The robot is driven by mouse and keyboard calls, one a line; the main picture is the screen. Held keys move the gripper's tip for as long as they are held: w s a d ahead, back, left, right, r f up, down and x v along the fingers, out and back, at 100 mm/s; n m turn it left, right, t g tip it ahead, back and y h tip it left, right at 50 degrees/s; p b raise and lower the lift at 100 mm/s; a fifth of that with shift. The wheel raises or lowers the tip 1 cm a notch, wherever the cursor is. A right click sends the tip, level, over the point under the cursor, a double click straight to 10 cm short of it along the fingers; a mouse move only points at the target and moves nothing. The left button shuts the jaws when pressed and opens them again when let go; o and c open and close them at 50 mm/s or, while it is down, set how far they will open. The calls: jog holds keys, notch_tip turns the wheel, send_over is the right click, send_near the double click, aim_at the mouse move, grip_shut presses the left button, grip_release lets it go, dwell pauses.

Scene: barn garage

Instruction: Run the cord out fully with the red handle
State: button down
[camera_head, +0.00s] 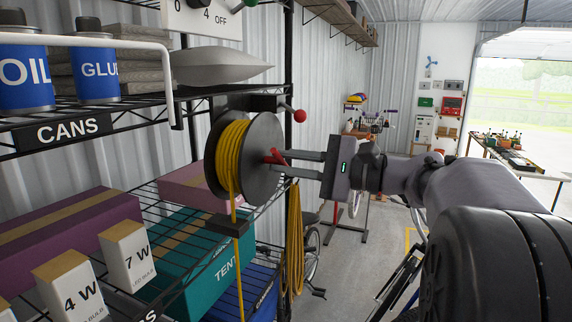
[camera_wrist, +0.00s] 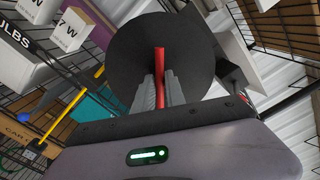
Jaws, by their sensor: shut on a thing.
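A dark grey cord reel (camera_head: 264,155) with yellow cord (camera_head: 229,152) wound on it is mounted at the shelf's edge. The cord runs down through a dark guide block (camera_head: 232,224) and hangs straight below it. The red handle (camera_head: 274,157) sits on the reel's near face; in the wrist view it is a red bar (camera_wrist: 159,77) in front of the dark disc. My gripper (camera_head: 281,162) reaches in from the right, its two fingers shut on the red handle. In the wrist view the fingers (camera_wrist: 159,92) lie on either side of it. The cord's lower end is out of view.
Shelves at left hold blue cans (camera_head: 98,75), boxes and a teal tent box (camera_head: 190,262). A red-knobbed lever (camera_head: 299,116) sticks out just above the reel. A looped yellow cord (camera_head: 293,240) hangs behind, near a bicycle.

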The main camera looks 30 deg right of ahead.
jog(key=c, duration=1.4)
grip_release()
jog(key=v, duration=1.7)
jog(key=shift+s+d+b, duration=0.2)
jog(key=shift+b, duration=0.25)
jog(key=shift+f, duration=0.1)
